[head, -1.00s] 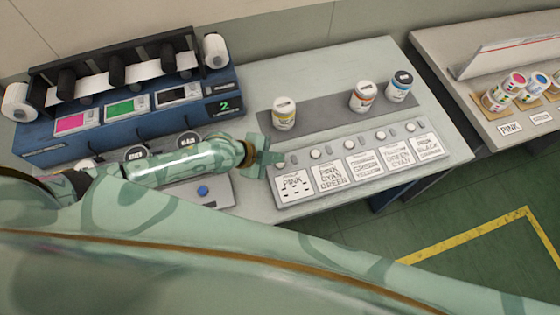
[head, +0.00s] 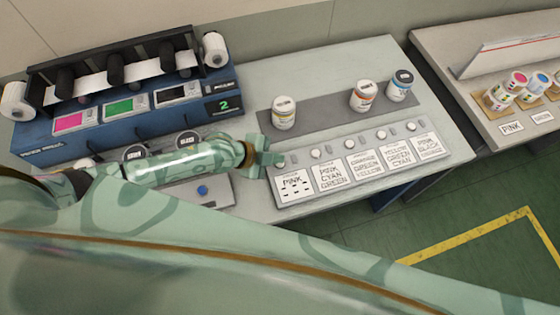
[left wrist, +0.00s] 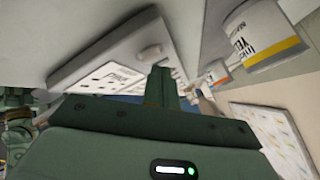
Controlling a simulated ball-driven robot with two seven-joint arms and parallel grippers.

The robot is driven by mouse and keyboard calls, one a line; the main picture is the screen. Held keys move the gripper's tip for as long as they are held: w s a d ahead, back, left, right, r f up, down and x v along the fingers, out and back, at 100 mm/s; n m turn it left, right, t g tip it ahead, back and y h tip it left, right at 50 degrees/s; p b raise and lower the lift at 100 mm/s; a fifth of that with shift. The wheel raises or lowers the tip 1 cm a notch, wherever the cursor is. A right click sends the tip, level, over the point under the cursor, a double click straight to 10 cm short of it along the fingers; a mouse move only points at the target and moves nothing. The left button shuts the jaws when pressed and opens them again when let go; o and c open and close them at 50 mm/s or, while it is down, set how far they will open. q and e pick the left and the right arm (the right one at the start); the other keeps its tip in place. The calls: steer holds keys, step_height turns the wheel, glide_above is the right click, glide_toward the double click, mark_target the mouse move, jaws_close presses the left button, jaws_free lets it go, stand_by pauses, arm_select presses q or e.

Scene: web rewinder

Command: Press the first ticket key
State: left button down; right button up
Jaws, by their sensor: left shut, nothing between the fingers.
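The ticket panel (head: 330,190) lies along the front of the grey table, with several printed tickets and a row of round white keys behind them. The first ticket, marked PINK (head: 294,187), is at the panel's left end; it also shows in the left wrist view (left wrist: 115,75). My left gripper (head: 272,158) is shut and empty, its tip at the left end of the key row and covering part of the first key (left wrist: 151,52). In the left wrist view the fingertips point towards that key; I cannot tell whether they touch it. My right gripper is not in view.
A blue machine (head: 130,115) with rollers, colour screens and a green 2 stands at the left. White cans (head: 284,113) stand on a dark strip behind the panel. A blue button (head: 202,190) is left of the panel. Another table (head: 450,60) is at the right.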

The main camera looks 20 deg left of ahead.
arm_select(q)
steer(key=shift+f+b, duration=0.3)
steer(key=shift+f, duration=0.15)
stand_by(0.6)
steer(key=shift+r, duration=0.1)
steer(key=shift+r+p, duration=0.7)
steer(key=shift+r, duration=0.1)
step_height(320, 180, up, 5)
steer(key=p, duration=0.4)
steer(key=shift+p, duration=0.3)
stand_by(0.7)
